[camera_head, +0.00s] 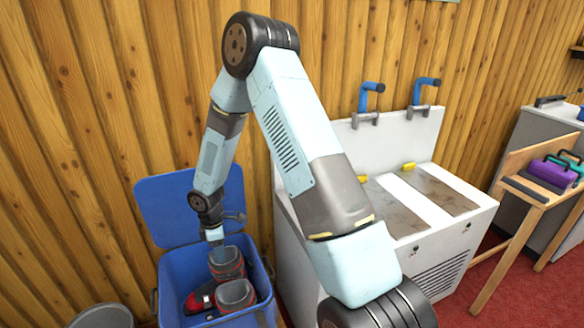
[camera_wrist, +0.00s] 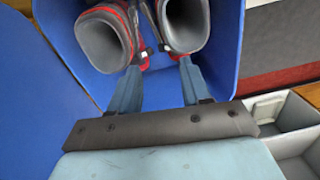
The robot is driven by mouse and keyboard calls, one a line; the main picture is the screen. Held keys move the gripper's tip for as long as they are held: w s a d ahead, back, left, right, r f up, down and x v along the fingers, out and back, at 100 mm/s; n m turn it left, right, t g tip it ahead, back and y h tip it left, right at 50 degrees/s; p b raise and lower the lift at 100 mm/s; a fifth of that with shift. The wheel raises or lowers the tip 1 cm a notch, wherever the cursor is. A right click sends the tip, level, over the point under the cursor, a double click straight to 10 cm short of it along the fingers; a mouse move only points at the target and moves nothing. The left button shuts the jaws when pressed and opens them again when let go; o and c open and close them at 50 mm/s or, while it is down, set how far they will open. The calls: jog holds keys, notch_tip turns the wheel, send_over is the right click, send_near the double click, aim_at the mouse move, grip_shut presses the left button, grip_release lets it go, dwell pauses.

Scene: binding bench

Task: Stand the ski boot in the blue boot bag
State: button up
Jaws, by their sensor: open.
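The blue boot bag (camera_head: 180,285) is an open blue box with its lid (camera_head: 190,205) raised against the wall. Two red and black ski boots with grey liners stand inside it, cuffs up: one nearer the front (camera_head: 236,296) and one behind it (camera_head: 227,263). In the wrist view the boots show side by side, left (camera_wrist: 103,37) and right (camera_wrist: 186,24), within the bag's blue walls (camera_wrist: 225,45). My gripper (camera_wrist: 160,66) is open, its fingers apart just at the boots' near edges, with nothing seen between them.
A white bench (camera_head: 445,245) with blue taps stands right of the bag, close to it. A grey bin (camera_head: 103,316) is at the lower left. A wooden stand (camera_head: 525,190) with purple and teal items is at the far right. Wooden wall lies behind.

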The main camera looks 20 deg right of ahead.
jog(key=s+d+r+m+t, duration=0.1)
jog(key=s+d+r+m, duration=0.2)
jog(key=r, duration=0.7)
jog(key=s+d+r+m+t+h, duration=0.1)
jog(key=d+r+m, duration=0.3)
jog(key=r, duration=0.6)
jog(key=s+d+r+m+t, duration=0.15)
jog(key=d+r, duration=0.35)
jog(key=r, duration=0.5)
jog(key=s+d+r+m+t, duration=0.1)
jog(key=s+d+r+m, duration=0.1)
jog(key=s+r+m, duration=0.2)
jog(key=s+d+r+m+t+y, duration=0.1)
jog(key=s+r+m, duration=0.3)
jog(key=s+r, duration=0.5)
jog(key=s+d, duration=0.1)
jog(key=s, duration=0.8)
jog(key=shift+r+t, duration=0.35)
jog(key=shift+r, duration=0.05)
jog(key=shift+d, duration=0.1)
jog(key=shift+c, duration=0.6)
